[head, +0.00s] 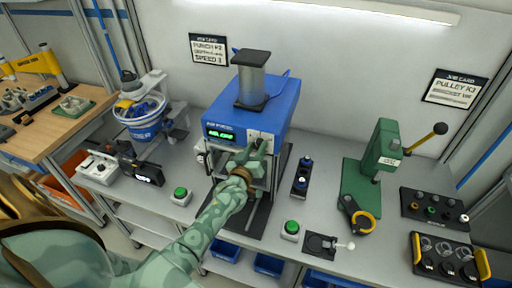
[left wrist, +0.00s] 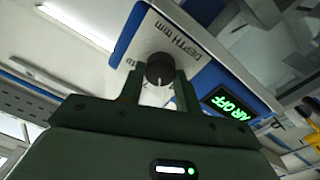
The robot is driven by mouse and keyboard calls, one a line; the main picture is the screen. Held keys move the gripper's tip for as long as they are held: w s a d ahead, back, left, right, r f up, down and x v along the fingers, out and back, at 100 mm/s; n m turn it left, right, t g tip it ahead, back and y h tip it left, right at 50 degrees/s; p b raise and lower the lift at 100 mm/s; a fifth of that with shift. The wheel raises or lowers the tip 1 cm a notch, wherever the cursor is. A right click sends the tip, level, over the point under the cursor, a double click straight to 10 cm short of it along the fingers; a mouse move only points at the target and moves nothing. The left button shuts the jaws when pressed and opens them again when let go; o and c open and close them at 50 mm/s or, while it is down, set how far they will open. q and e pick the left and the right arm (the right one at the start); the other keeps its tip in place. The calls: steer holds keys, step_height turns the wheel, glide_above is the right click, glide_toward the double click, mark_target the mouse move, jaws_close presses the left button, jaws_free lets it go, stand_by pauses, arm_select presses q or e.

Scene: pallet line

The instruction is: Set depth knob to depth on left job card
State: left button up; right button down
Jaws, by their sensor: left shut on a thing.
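The black depth knob (left wrist: 160,70) sits on a white panel marked "DEPTH mm" on the blue press (head: 262,115). A white mark shows on the knob's lower face. My left gripper (left wrist: 157,88) is shut on the knob, one finger on each side. In the head view my left gripper (head: 254,152) is at the press front and covers the knob. The left job card (head: 209,49) hangs on the wall behind the press; it reads PUNCH with a depth line too small to read surely. My right gripper is not in view.
The press's green display (left wrist: 232,103) reads "AIR OFF". Green buttons (head: 181,195) stand on the bench at both sides of my left arm. A green lever press (head: 372,170) stands to the right, under another job card (head: 455,90).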

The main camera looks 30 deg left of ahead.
arm_select(q)
steer(key=n, duration=0.5)
steer(key=shift+f, duration=0.1)
steer(key=shift+n, duration=0.4)
steer(key=o, duration=1)
steer(key=s+d, duration=0.1)
steer(key=s, duration=0.4)
steer(key=s+d, duration=0.1)
steer(key=s, duration=0.4)
steer(key=s+d, duration=0.1)
steer(key=s, duration=0.5)
steer(key=shift+d+f+b, duration=0.15)
steer(key=shift+f+b, duration=0.15)
steer(key=shift+f, duration=0.1)
